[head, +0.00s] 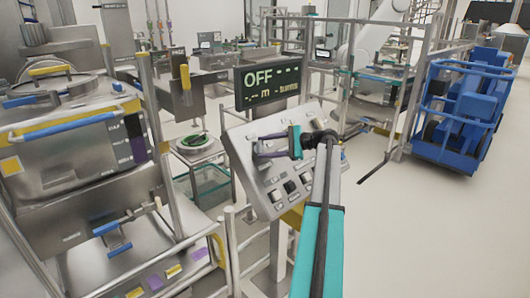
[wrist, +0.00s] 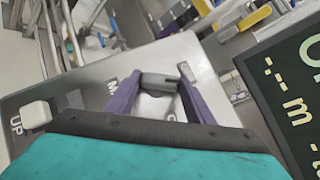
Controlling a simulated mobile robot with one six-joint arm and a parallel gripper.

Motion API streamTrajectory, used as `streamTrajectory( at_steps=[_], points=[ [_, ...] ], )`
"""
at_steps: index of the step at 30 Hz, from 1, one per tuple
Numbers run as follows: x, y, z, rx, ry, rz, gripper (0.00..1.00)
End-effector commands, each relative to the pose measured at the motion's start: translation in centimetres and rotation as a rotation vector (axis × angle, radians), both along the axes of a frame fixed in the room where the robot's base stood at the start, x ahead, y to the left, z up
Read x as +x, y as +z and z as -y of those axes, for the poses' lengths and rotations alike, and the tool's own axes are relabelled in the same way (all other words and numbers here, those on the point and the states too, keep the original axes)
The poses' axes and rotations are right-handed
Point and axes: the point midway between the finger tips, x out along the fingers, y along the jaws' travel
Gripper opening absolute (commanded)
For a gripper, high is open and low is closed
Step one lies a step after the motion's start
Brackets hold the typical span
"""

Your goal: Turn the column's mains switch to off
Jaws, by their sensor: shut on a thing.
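The slanted metal control panel (head: 243,140) stands in the middle of the head view, and its face fills much of the wrist view (wrist: 75,80). My gripper (head: 257,150) has purple fingers and reaches the panel's upper left part. In the wrist view, the fingers close from both sides on a dark grey switch knob (wrist: 158,83). Part of a label starting with "M" shows beside the knob; the rest is hidden. The knob is hard to make out in the head view. The dark display (head: 270,82) above the panel reads "OFF" on its top line.
A white button (wrist: 37,113) marked "UP" sits left of the knob. Several more buttons are lower on the panel. A steel vessel (head: 65,165) with blue handles stands at left. A blue machine (head: 455,110) stands at right. Open floor (head: 440,225) lies at lower right.

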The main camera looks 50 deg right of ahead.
Motion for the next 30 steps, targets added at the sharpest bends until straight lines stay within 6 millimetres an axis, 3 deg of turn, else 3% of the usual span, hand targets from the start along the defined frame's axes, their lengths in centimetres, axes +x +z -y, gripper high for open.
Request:
streamTrajectory(
  at_steps=[15,30],
  points=[
    [0.66,0.60,0.00,-0.330,0.278,-0.017,0.26],
    [0.58,0.60,-0.11,-0.417,0.349,-0.024,0.26]
  ],
)
